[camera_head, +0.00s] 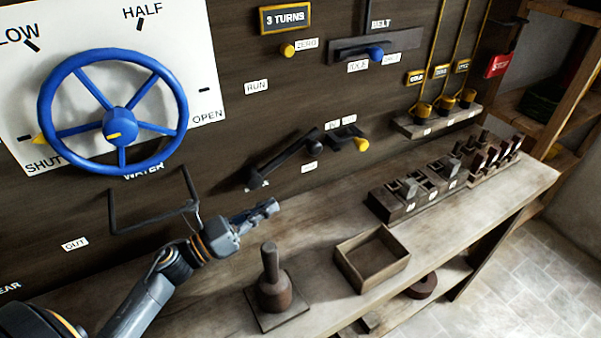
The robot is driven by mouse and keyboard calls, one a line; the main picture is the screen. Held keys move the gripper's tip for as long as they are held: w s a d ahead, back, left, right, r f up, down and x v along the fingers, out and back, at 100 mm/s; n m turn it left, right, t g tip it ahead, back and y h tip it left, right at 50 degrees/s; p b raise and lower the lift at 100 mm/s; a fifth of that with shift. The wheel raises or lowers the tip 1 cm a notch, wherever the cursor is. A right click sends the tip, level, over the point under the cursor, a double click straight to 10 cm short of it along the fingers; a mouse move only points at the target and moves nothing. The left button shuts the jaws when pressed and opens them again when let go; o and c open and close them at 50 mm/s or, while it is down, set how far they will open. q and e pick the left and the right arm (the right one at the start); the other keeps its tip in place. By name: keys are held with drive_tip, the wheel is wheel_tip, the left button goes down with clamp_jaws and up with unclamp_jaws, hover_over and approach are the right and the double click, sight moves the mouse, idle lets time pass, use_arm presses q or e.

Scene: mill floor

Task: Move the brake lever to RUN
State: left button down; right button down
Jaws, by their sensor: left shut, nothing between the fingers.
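A dark lever (290,154), likely the brake lever, is on the dark wall panel right of the blue wheel. It slants up to the right from its low left end. A white RUN label (256,87) is on the panel well above the lever's low end, and the lever points away from it. A small label below the lever's upper part is too small to read. My left gripper (268,208) is shut and empty, in front of the panel below the lever's low end, apparently not touching it. My right gripper is out of view.
A blue handwheel (121,122) and a black bent bar (152,218) are at the left, the bar close to my left wrist. A wooden bench holds a mallet-like tool (273,282), an open box (372,259) and block trays (425,187). A blue-knobbed slider (376,53) is above.

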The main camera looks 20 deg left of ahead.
use_arm(q)
drive_tip(key=shift+w+d+r, duration=0.15)
drive_tip(key=shift+w+d, duration=0.15)
drive_tip(key=shift+w, duration=0.05)
drive_tip(key=w+d+r+p, duration=0.5)
drive_tip(key=w+r+p, duration=0.1)
drive_tip(key=w, duration=0.2)
drive_tip(key=shift+w, duration=0.3)
drive_tip(key=shift+f, duration=0.1)
drive_tip(key=shift+a, duration=0.1)
